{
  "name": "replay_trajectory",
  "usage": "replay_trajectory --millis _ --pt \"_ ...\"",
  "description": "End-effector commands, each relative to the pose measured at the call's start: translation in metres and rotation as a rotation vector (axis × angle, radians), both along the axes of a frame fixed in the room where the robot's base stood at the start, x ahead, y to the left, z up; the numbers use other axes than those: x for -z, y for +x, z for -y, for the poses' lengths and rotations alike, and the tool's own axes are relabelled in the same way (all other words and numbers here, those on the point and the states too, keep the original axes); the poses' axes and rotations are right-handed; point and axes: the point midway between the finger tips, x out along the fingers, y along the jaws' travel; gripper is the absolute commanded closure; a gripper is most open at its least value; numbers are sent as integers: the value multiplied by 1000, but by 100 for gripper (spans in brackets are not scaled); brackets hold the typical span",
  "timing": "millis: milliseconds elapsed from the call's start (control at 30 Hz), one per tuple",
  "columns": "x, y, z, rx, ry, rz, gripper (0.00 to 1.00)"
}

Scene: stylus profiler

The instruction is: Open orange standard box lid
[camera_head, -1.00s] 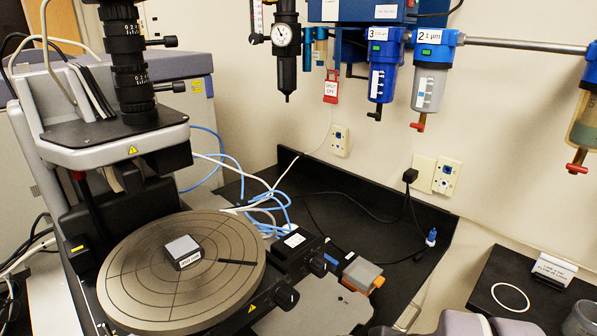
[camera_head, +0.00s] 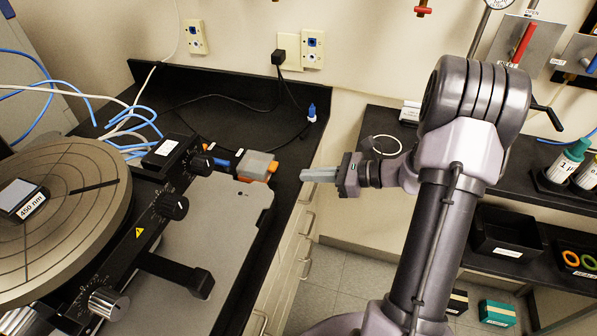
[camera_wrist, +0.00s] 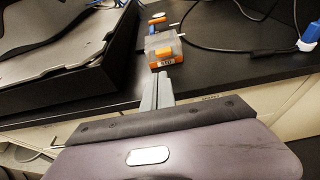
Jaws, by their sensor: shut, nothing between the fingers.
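The orange standard box (camera_head: 257,166) is a small box with a grey top and orange parts. It sits on the black bench near its front edge, just right of the stage unit. In the wrist view my fingers (camera_wrist: 164,77) reach toward the box's front; contact there is hard to judge.
The profiler's round stage (camera_head: 60,215) and its knobs stand left of the box. A black cable with a blue plug (camera_head: 312,112) lies on the bench behind. Drawer handles (camera_head: 308,222) line the bench front. A lower black shelf with bottles (camera_head: 567,160) is at the right.

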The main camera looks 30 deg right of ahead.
Motion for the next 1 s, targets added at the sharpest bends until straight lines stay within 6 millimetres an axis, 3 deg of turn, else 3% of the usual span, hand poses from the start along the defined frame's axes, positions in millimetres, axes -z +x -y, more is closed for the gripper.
replay_trajectory --millis 200,400,1000 --pt "19 29 -32 -7 -3 -1 100" --pt "26 48 -50 -5 -3 -1 100" --pt "22 53 -56 -5 -17 -13 100"
